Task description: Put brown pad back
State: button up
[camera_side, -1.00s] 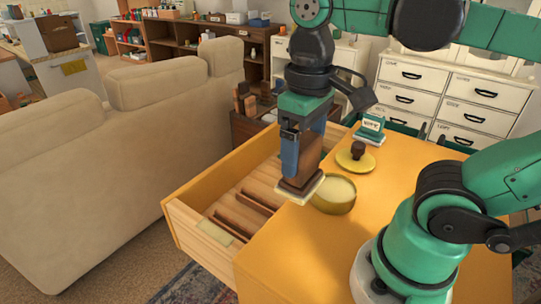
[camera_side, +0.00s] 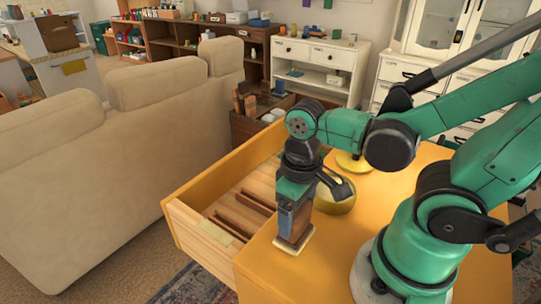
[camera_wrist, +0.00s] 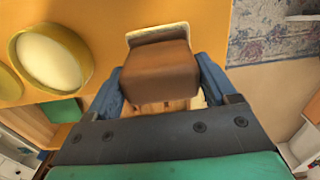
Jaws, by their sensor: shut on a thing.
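My gripper (camera_side: 293,222) is shut on the brown pad (camera_side: 298,224), a brown block with a pale cream base. It is held upright over the orange tabletop, base down, close to the edge beside the open drawer (camera_side: 212,238). I cannot tell whether the base touches the top. In the wrist view the brown pad (camera_wrist: 158,72) sits between the blue fingers of my gripper (camera_wrist: 160,88), its cream edge towards the top of the picture. The drawer holds brown dividers and a pale green flat piece at its front end.
A round yellow dish with cream filling (camera_wrist: 48,60) stands on the tabletop (camera_side: 330,255) behind my gripper; it also shows in the side view (camera_side: 338,203). A yellow round thing (camera_side: 350,165) lies farther back, partly hidden by my arm. A beige sofa (camera_side: 90,170) stands left of the drawer.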

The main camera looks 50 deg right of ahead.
jog(key=shift+s+f, duration=0.1)
jog(key=shift+f, duration=0.35)
jog(key=shift+f, duration=0.35)
jog(key=shift+f, duration=0.1)
jog(key=o, duration=1.3)
jog(key=shift+o, duration=0.2)
